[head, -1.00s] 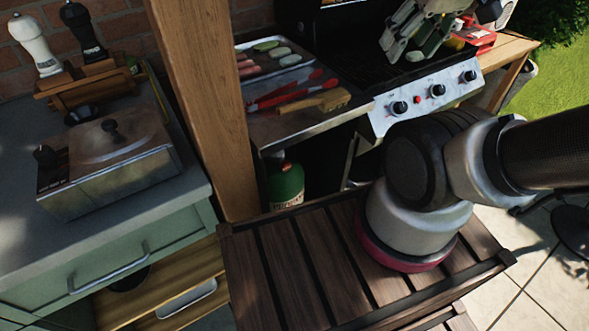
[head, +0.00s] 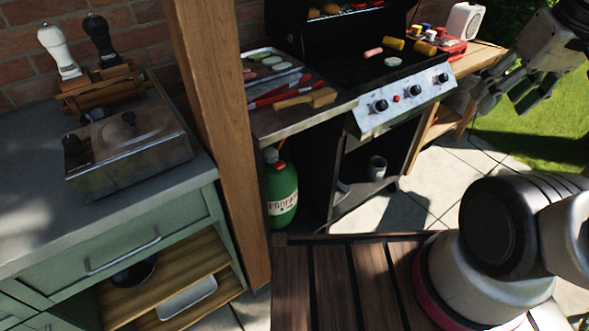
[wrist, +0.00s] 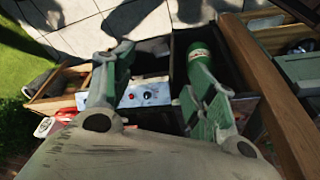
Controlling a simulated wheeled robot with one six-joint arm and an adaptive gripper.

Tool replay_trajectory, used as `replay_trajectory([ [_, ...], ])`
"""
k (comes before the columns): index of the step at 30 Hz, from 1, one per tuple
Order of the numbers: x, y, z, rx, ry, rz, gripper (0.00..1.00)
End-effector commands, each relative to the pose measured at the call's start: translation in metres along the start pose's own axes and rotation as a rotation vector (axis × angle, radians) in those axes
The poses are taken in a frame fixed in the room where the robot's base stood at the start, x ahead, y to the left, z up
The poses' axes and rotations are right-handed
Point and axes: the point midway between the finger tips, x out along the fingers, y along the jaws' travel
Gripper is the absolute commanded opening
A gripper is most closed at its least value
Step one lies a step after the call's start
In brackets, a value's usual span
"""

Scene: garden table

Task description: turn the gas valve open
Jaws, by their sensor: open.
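A green propane tank (head: 282,192) with a white label stands upright on the lower level under the grill's left side shelf. The tank also shows in the wrist view (wrist: 200,62), partly behind one finger. My gripper (head: 506,92) is open and empty at the upper right in the head view, to the right of the grill and well apart from the tank. Its two spread fingers also show in the wrist view (wrist: 158,82).
The grill's control panel (head: 405,100) has several knobs. The side shelf (head: 275,122) above the tank holds a tray, red tongs and a brush. A wooden post (head: 215,130) stands left of the tank. A slatted wooden table (head: 345,285) is in front. A grey cup (head: 376,168) sits under the grill.

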Motion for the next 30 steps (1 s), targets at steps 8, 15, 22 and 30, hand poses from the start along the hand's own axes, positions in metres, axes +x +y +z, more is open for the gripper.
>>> replay_trajectory([
  [8,0.021,-0.009,-0.004,-0.038,-0.1,-0.01,0.57],
  [15,0.05,-0.02,-0.013,-0.085,-0.223,-0.017,0.57],
  [22,0.099,-0.04,-0.03,-0.153,-0.376,-0.019,0.57],
  [30,0.216,-0.088,-0.066,-0.264,-0.5,-0.015,0.57],
])
